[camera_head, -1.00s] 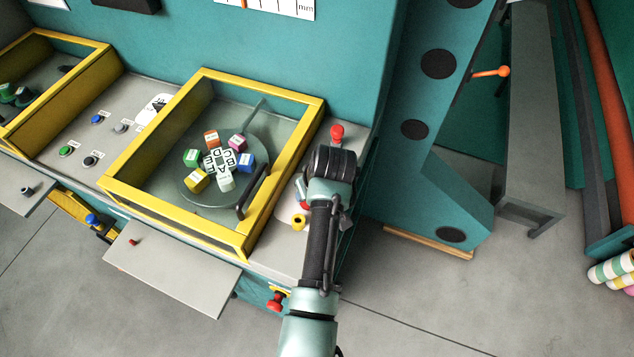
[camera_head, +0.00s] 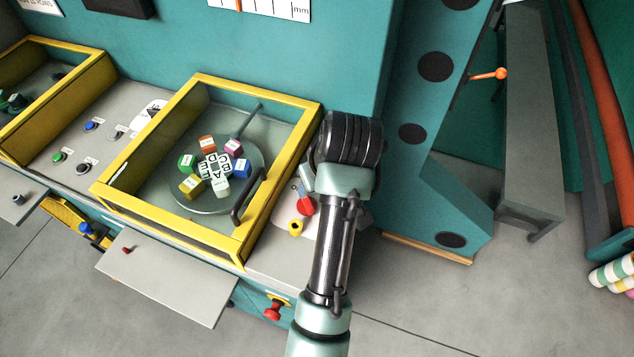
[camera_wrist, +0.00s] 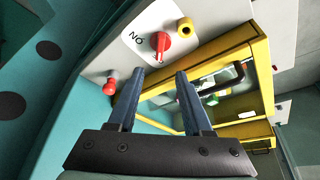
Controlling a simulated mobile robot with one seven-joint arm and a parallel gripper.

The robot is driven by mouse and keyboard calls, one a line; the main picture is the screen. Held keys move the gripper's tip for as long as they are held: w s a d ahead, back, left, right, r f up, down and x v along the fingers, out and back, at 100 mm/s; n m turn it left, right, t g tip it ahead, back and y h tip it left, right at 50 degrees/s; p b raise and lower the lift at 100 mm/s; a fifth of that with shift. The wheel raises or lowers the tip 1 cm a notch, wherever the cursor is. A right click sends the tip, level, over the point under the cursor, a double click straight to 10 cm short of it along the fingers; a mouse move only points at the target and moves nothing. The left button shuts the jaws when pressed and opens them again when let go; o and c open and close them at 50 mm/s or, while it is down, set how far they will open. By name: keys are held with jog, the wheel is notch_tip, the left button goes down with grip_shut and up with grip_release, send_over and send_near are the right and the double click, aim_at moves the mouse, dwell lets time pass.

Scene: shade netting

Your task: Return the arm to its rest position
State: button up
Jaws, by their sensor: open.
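My gripper (camera_wrist: 158,75) shows in the wrist view with its two dark fingers apart and nothing between them. Beyond the fingertips lie a red rotary switch (camera_wrist: 160,42) on a white plate and the corner of the yellow-framed glass cover. In the head view my arm (camera_head: 335,230) reaches up over the right end of the machine's grey panel. The wrist housing (camera_head: 350,140) is beside the right edge of the yellow frame (camera_head: 298,140). The fingers are hidden in the head view.
Under the glass, coloured labelled blocks sit on a round plate (camera_head: 240,190). A black handle (camera_head: 247,195) stands up from the cover. The red switch (camera_head: 306,206) and a yellow knob (camera_head: 296,228) are close to my arm. A teal column (camera_head: 405,170) stands to the right; open floor lies in front.

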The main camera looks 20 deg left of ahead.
jog(key=w+d+r+m+t+b, duration=0.1)
jog(key=w+d+r+m+t, duration=0.3)
jog(key=r, duration=0.6)
jog(key=w+d+r+n+t+b, duration=0.1)
jog(key=r+t, duration=0.4)
jog(key=r, duration=0.4)
jog(key=w+d+r+m+t, duration=0.25)
jog(key=r+t, duration=0.25)
jog(key=r, duration=0.5)
jog(key=s+d+r+m+t+h+b, duration=0.1)
jog(key=s+d+r+t, duration=0.1)
jog(key=s+r+t, duration=0.3)
jog(key=s+d+r+m+t+h, duration=0.2)
jog(key=s+r+t, duration=0.3)
jog(key=s+r, duration=0.6)
notch_tip(320, 180, up, 6)
jog(key=shift+d+f+b, duration=0.25)
jog(key=shift+d+b, duration=0.1)
jog(key=shift+d, duration=0.25)
jog(key=shift+w, duration=0.1)
